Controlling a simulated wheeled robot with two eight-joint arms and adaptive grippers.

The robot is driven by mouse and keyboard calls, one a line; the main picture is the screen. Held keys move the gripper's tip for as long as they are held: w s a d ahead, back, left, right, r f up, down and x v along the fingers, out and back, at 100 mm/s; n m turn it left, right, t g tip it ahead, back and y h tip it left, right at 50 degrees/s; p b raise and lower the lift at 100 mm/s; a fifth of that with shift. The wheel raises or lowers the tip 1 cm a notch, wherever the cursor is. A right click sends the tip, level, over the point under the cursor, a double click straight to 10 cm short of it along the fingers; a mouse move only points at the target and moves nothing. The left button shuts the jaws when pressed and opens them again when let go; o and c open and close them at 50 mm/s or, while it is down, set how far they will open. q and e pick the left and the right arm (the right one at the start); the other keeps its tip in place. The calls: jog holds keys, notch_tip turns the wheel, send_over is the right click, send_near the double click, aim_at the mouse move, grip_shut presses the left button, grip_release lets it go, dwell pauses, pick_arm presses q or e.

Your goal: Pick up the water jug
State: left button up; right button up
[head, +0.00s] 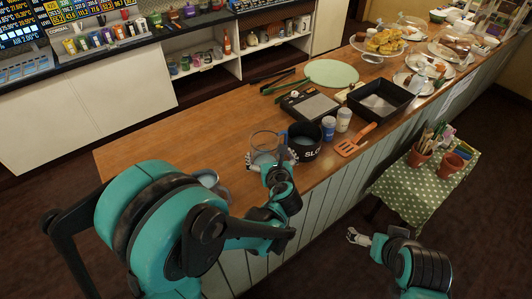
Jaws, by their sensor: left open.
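The water jug (263,142) is a clear glass vessel standing upright on the wooden counter, near its front edge. My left gripper (271,162) is at the near side of the jug, open, with its fingers spread to the left and right of the jug's lower part. The gripper and wrist hide some of the jug's base, and I cannot tell whether the fingers touch it. My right gripper (354,236) is out in front of the counter, away from the jug; its fingers are too small to judge.
A black lettered pot (304,148) stands close right of the jug. Two lidded cups (328,128), an orange spatula (354,140) and a black tray (380,102) lie farther right. A small table (415,194) holds pots.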

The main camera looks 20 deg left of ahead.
aim_at(264, 143)
pick_arm(q)
jog(key=b+x, duration=0.1)
jog(key=x, duration=0.4)
jog(key=shift+a, duration=0.2)
jog(key=shift+s+r, duration=0.15)
jog(key=shift+c, duration=0.6)
jog(key=shift+r, duration=0.1)
jog(key=c, duration=1.5)
